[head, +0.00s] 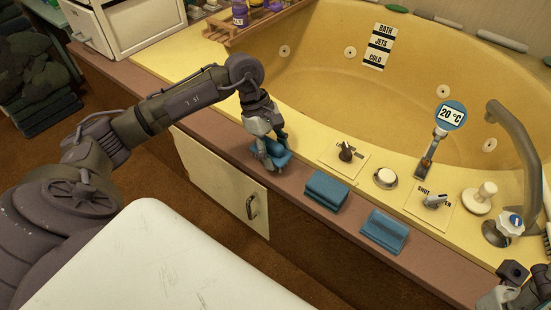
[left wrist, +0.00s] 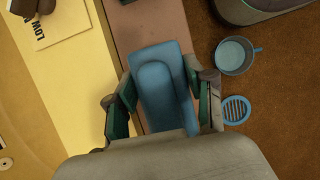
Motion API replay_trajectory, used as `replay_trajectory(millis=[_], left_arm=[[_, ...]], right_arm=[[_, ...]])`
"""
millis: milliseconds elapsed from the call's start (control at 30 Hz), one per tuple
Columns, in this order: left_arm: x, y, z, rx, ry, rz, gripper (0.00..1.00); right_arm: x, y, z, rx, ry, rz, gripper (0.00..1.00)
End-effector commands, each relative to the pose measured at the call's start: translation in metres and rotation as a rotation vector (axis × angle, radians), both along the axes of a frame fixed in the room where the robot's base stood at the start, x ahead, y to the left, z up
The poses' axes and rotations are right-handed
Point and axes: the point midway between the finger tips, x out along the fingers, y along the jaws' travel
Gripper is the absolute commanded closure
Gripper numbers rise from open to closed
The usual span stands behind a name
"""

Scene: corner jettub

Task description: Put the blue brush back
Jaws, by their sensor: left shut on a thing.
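The blue brush (head: 275,156), a blocky blue piece, is between the fingers of my left gripper (head: 265,150) over the brown ledge in front of the tub. My left gripper is shut on it. In the left wrist view the brush (left wrist: 160,85) shows a raised rounded part on top, with a finger on either side. Whether its underside touches the ledge is hidden. Two similar blue blocks, a nearer one (head: 384,232) and a farther one (head: 326,192), sit to the right along the ledge. My right gripper (head: 512,285) shows only partly at the lower right corner.
A wooden rack (head: 240,38) stands behind. A blue mug (left wrist: 235,56) and blue grate (left wrist: 237,110) lie beyond the ledge.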

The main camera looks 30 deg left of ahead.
Motion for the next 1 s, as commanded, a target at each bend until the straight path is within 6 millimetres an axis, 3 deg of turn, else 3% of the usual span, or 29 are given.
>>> replay_trajectory(millis=[33, 100, 467, 500, 600, 1000], left_arm=[[-0.0003, -0.0001, -0.0125, -0.001, 0.001, 0.001, 0.79], [0.0001, 0.0003, -0.0179, 0.0, 0.001, 0.002, 0.79], [0.0003, 0.0002, -0.0212, 0.001, -0.001, 0.001, 0.79], [0.0003, 0.0001, -0.0195, 0.001, -0.001, 0.001, 0.4], [0.0002, 0.0001, -0.0194, 0.001, -0.001, 0.001, 0.23], [0.0002, 0.0, -0.0147, 0.001, -0.001, 0.001, 0.21]], right_arm=[[0.0001, 0.0, -0.0075, 0.0, 0.0, 0.0, 0.6], [0.0001, 0.0001, -0.0092, 0.0, 0.001, 0.0, 0.6], [0.0007, 0.0004, -0.0118, -0.001, 0.003, 0.0, 0.6], [0.0009, 0.0004, -0.0096, -0.002, 0.002, 0.0, 0.6], [0.0008, 0.0004, -0.0087, -0.002, -0.002, 0.0, 0.6], [0.0006, 0.0001, -0.0032, -0.001, -0.007, 0.0, 0.6]])
